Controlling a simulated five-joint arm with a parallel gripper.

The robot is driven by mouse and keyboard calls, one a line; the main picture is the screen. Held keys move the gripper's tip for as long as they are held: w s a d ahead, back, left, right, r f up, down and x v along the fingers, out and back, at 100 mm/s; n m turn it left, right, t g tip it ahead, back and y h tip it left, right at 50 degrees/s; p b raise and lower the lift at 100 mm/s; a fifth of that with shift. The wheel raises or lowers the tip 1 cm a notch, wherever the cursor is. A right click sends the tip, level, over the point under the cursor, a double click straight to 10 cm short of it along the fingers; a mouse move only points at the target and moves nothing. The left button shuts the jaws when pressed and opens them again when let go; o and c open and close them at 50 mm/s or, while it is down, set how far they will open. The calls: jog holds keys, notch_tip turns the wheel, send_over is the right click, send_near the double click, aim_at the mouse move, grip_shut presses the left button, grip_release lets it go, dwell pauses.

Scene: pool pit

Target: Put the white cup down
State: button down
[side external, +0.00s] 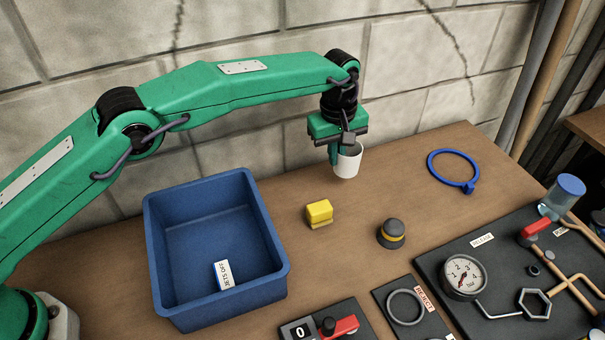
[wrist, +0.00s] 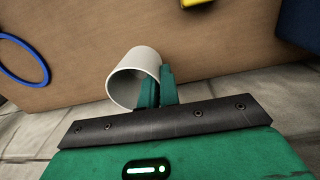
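The white cup (side external: 347,163) hangs under my gripper (side external: 336,152) near the back edge of the wooden table (side external: 290,260). In the wrist view the cup (wrist: 128,79) shows its open mouth toward the camera. My gripper (wrist: 158,88) is shut on the cup's wall, with one green finger inside the cup and the other outside. The cup is close to upright in the side view and seems to be a little above the table. The exact gap under it is hard to tell.
A blue bin (side external: 160,255) holding a labelled block (side external: 223,274) stands left. Control panels (side external: 505,290) fill the front right. Bare wood lies below the cup.

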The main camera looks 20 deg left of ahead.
jog(key=shift+w+a+f, duration=0.3)
jog(key=shift+w+f, duration=0.05)
jog(key=shift+w, duration=0.15)
jog(key=shift+f, duration=2)
jog(key=shift+f, duration=0.1)
jog(key=c, duration=1.6)
grip_release()
jog(key=shift+c, duration=0.2)
notch_tip(320, 180, up, 12)
jog(key=shift+s+a, duration=0.15)
jog(key=shift+s, duration=0.1)
